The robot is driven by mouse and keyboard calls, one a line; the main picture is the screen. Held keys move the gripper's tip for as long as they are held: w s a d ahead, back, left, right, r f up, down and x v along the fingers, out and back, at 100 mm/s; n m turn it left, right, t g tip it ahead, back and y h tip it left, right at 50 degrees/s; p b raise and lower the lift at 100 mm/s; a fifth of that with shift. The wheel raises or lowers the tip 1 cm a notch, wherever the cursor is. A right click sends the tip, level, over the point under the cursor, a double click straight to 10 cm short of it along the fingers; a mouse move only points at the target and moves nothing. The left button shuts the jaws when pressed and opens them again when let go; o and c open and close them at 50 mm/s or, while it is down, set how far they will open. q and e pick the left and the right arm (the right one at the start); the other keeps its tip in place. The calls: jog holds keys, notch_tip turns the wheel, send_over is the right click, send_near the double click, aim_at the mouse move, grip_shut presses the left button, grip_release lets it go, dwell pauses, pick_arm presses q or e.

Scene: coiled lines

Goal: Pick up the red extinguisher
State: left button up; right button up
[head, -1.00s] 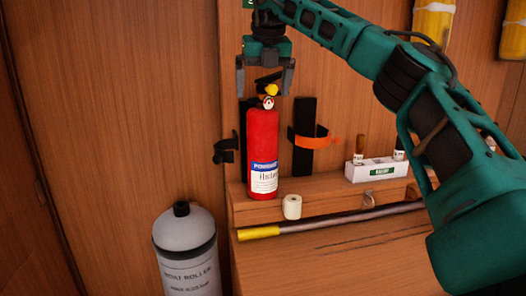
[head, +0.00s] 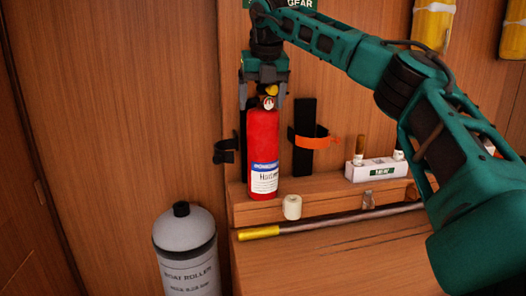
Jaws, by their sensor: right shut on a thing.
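The red extinguisher (head: 263,145) stands upright on the wooden ledge, with a blue and white label and a yellow part at its top. My right gripper (head: 263,98) comes down from above and is shut on the extinguisher's top, a finger on each side of the valve. The fingers partly hide the valve and handle. My left gripper is not in view.
Black wall brackets stand beside the extinguisher, the right one with an orange strap (head: 314,141). A white roll (head: 292,207), a white box (head: 376,170) and a yellow-ended pole (head: 330,221) lie close by. A grey cylinder (head: 185,252) stands at lower left.

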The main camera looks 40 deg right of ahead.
grip_shut()
jog(key=shift+w+r, duration=0.1)
jog(key=shift+r, duration=0.2)
jog(key=shift+f, duration=0.1)
